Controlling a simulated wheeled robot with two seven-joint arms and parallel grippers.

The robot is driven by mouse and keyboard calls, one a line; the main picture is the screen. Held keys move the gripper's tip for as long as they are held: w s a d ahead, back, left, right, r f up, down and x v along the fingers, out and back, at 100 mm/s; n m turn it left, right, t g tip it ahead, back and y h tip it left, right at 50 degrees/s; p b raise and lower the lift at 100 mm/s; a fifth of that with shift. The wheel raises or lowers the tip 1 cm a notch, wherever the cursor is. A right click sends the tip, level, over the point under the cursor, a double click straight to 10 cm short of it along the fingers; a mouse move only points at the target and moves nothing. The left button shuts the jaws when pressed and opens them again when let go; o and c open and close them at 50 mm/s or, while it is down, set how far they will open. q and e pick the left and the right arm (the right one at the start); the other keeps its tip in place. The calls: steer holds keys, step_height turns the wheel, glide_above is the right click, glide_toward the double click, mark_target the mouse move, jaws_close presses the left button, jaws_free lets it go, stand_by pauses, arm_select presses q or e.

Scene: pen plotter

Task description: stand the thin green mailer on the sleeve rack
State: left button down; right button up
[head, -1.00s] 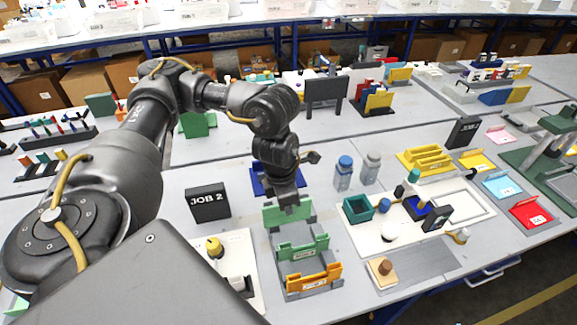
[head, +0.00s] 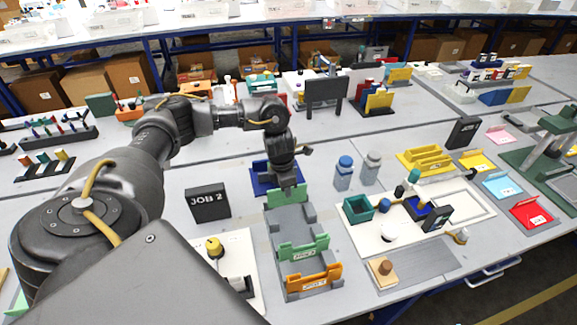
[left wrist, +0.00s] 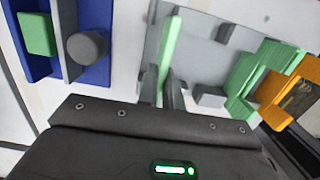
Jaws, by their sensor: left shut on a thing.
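The thin green mailer (head: 287,196) is held on edge in my left gripper (head: 285,184), at the back end of the grey sleeve rack (head: 283,232). In the left wrist view the mailer (left wrist: 168,50) shows edge-on between the two fingers (left wrist: 163,88), with the grey rack (left wrist: 203,45) beyond it. I cannot tell whether its lower edge touches the rack. Another green sleeve (head: 305,249) and an orange sleeve (head: 314,279) stand across the front of the rack. My right gripper is not in view.
A blue tray (head: 262,181) lies just behind the rack. A black JOB 2 sign (head: 208,203) and a white board with a yellow knob (head: 214,247) are left of it. A white board with a teal box (head: 359,207) is right. Two bottles (head: 344,172) stand behind that board.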

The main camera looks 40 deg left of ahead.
arm_select(q)
steer(key=shift+w+a+f, duration=0.15)
steer(key=shift+f, duration=0.1)
step_height(320, 180, down, 2)
steer(key=shift+f+p, duration=0.1)
steer(key=shift+p, duration=0.7)
steer(key=shift+f, duration=0.5)
steer(key=shift+f, duration=0.1)
steer(key=c, duration=2)
jaws_free()
steer(key=o, duration=0.4)
steer(key=shift+o, duration=0.2)
